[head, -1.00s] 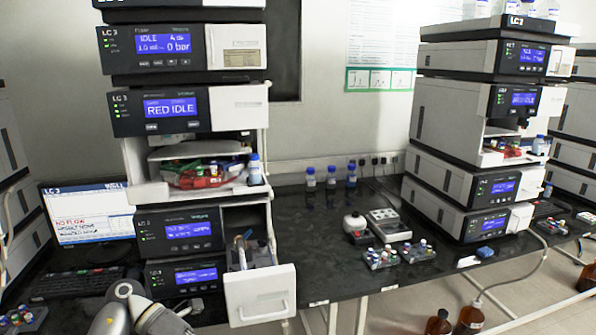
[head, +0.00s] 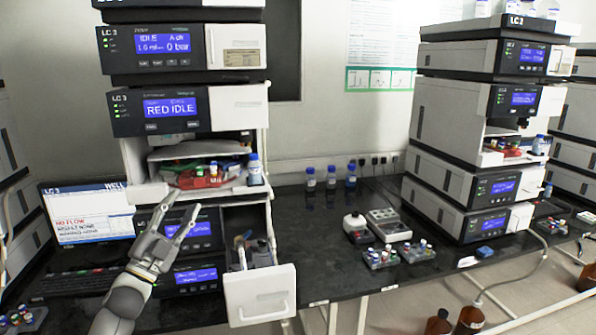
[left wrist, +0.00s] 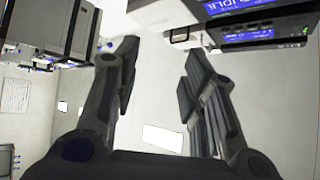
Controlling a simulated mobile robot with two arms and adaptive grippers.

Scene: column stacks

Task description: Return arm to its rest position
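My left arm (head: 122,300) comes up from the bottom left of the head view. Its gripper (head: 178,215) points up in front of the left instrument stack (head: 160,178), near the lower modules' screens. The two fingers are spread with nothing between them. In the left wrist view the fingers of the left gripper (left wrist: 158,80) stand apart, with bare wall behind the gap. I cannot tell from the picture whether the fingers touch the stack. My right gripper is out of view.
An open white drawer (head: 260,296) juts from the left stack. A monitor (head: 88,214) stands left of it. Blue-capped bottles (head: 330,177), a small device (head: 388,225) and vial racks (head: 382,258) stand on the dark bench (head: 345,270). A second stack (head: 455,120) stands at right.

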